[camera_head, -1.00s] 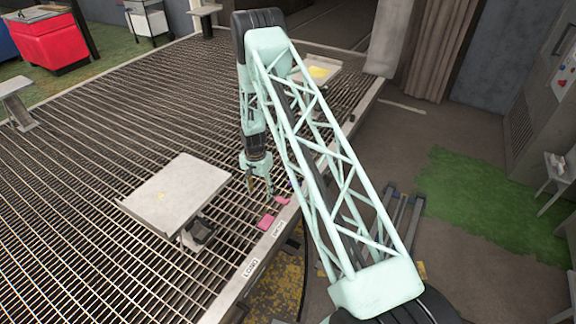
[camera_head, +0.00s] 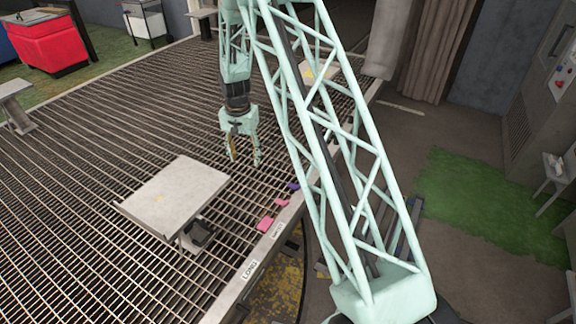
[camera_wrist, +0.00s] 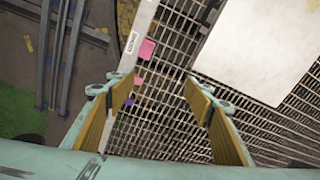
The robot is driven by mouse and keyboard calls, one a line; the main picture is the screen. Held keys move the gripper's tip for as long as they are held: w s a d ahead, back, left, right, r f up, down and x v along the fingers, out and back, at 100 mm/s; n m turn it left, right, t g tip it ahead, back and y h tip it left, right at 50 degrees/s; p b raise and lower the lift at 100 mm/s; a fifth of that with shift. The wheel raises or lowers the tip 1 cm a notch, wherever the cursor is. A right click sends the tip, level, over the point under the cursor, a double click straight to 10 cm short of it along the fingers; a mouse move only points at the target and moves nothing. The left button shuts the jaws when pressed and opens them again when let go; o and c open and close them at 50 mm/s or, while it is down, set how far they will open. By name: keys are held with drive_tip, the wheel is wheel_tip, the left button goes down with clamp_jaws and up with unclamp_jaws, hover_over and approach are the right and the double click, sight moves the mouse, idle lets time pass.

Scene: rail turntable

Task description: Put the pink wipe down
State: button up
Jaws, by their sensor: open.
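Two flat pink pieces lie on the slatted grating beside its metal edge. The larger pink piece (camera_head: 265,224) is nearer in the head view and also shows in the wrist view (camera_wrist: 147,49). The smaller pink piece (camera_head: 282,202) lies just beyond it and shows in the wrist view (camera_wrist: 138,81). I cannot tell which is the wipe. A purple piece (camera_head: 293,186) lies past them in the same row, also in the wrist view (camera_wrist: 130,102). My gripper (camera_head: 244,162) is open and empty, raised above the grating, left of the row. Its fingers (camera_wrist: 160,80) are apart in the wrist view.
A pale flat-topped stand (camera_head: 180,192) is left of the pink pieces, with a small dark object (camera_head: 198,233) at its base. Labels sit on the metal edge (camera_head: 262,258). Another pale platform (camera_head: 318,72) is behind my arm. Open grating (camera_head: 110,110) extends left.

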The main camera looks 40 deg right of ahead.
drive_tip(key=s+a+r+n+t, duration=0.15)
drive_tip(key=s+a+r, duration=0.25)
drive_tip(key=s+r, duration=0.55)
drive_tip(key=s+a+r+n, duration=0.2)
drive_tip(key=s+a+r, duration=0.15)
drive_tip(key=r, duration=1.15)
drive_tip(key=s+a+r+n, duration=0.1)
drive_tip(key=s+a+r, duration=0.2)
drive_tip(key=s+r, duration=0.65)
drive_tip(key=s+a+r+n, duration=0.2)
drive_tip(key=s+a+r, duration=0.2)
drive_tip(key=s+r, duration=0.8)
drive_tip(key=s+a+n+t, duration=0.1)
drive_tip(key=s+a+n, duration=0.2)
drive_tip(key=s, duration=1.7)
drive_tip(key=shift+f, duration=0.25)
drive_tip(key=shift+t, duration=0.25)
drive_tip(key=shift+a+f+b, duration=0.1)
drive_tip(key=shift+f+b, duration=0.25)
drive_tip(key=shift+b, duration=0.1)
drive_tip(key=shift+o, duration=0.6)
